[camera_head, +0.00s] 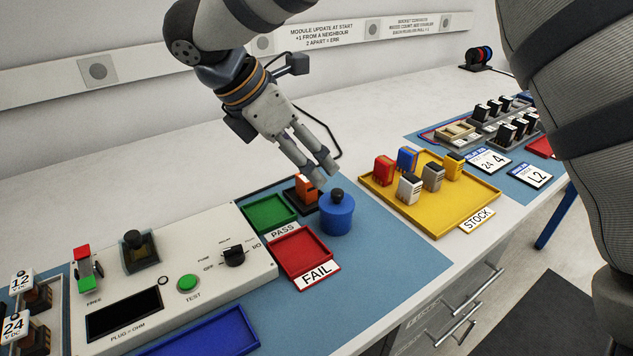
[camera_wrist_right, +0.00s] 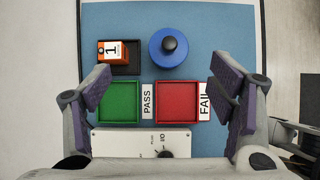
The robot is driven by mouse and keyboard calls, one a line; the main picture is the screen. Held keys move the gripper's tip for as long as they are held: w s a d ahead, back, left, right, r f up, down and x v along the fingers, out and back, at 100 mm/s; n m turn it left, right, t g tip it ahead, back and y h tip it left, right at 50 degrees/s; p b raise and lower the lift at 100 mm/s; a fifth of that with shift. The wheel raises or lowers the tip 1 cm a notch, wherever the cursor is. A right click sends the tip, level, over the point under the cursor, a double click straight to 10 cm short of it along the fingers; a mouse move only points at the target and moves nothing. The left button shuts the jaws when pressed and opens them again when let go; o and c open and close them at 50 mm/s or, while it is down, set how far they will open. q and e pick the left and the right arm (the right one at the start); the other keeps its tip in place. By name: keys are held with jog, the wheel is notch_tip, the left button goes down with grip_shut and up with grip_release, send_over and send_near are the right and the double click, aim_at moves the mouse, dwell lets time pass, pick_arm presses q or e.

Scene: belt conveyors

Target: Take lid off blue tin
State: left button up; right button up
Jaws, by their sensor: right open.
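The blue tin (camera_head: 337,218) stands upright on the blue mat, beside the red FAIL tray. Its blue lid (camera_wrist_right: 156,52) is on, with a round black knob (camera_head: 336,196) on top; the knob also shows in the right wrist view (camera_wrist_right: 170,43). My right gripper (camera_head: 322,173) is open and empty, hanging above and just behind the tin in the head view. In the right wrist view the tin lies beyond the two spread fingers (camera_wrist_right: 163,98), near the top of the picture. The fingers do not touch it. My left gripper is not in view.
Next to the tin are an orange module (camera_head: 305,188) in a black holder, a green PASS tray (camera_head: 268,213) and the red FAIL tray (camera_head: 301,253). A yellow STOCK tray (camera_head: 448,212) with several modules is at right. A white tester (camera_head: 215,240) stands at left.

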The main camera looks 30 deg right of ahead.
aim_at(337, 191)
jog(key=x, duration=0.3)
jog(key=s+x, duration=0.1)
jog(key=x, duration=0.7)
jog(key=shift+s+d, duration=0.1)
jog(key=shift+s, duration=0.15)
jog(key=shift+r, duration=0.1)
jog(key=c, duration=1)
